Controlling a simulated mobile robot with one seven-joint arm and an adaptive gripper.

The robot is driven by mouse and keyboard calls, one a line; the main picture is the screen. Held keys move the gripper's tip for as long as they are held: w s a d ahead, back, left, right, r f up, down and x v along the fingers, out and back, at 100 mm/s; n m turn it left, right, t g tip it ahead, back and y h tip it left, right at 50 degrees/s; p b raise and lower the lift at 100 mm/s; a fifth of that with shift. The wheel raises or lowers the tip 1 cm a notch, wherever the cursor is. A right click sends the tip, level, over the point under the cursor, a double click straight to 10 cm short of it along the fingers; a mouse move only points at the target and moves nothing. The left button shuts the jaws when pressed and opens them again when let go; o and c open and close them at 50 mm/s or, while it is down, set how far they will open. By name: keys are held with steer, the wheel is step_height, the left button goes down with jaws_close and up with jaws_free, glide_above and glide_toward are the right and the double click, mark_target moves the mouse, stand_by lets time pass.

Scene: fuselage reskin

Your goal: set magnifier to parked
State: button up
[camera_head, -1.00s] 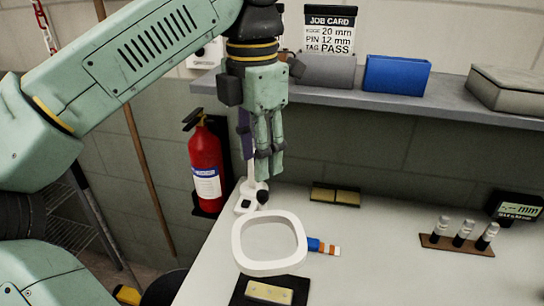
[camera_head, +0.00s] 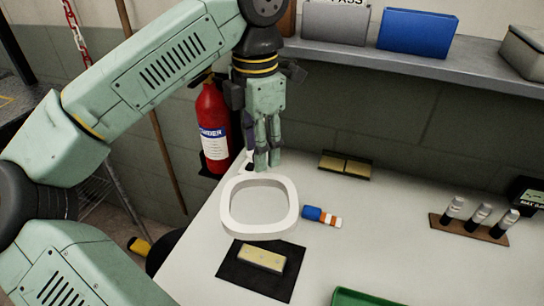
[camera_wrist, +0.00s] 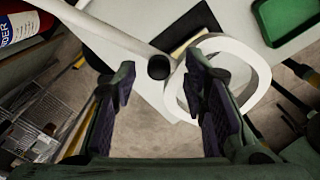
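The magnifier is a white rounded ring (camera_head: 260,228) on a white arm, over the left part of the white bench. In the wrist view the ring (camera_wrist: 262,68) is at the upper right, partly behind my right finger. Its white arm (camera_wrist: 105,32) runs in from the upper left to a dark round knob (camera_wrist: 158,67). My gripper (camera_head: 262,165) points down just behind the ring in the head view and hides much of the arm. In the wrist view my gripper (camera_wrist: 160,75) is open, with the knob showing between its fingertips. I cannot tell if anything touches.
A black mat (camera_head: 232,272) with a pale plate (camera_head: 262,258) lies in front of the ring. A blue-and-orange item (camera_head: 322,216) lies to its right. Further right is a vial rack (camera_head: 465,230). A green tray (camera_head: 365,299) is at the front. A fire extinguisher (camera_head: 212,125) stands behind left.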

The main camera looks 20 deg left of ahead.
steer(key=shift+f, duration=0.6)
jaws_close()
stand_by(0.5)
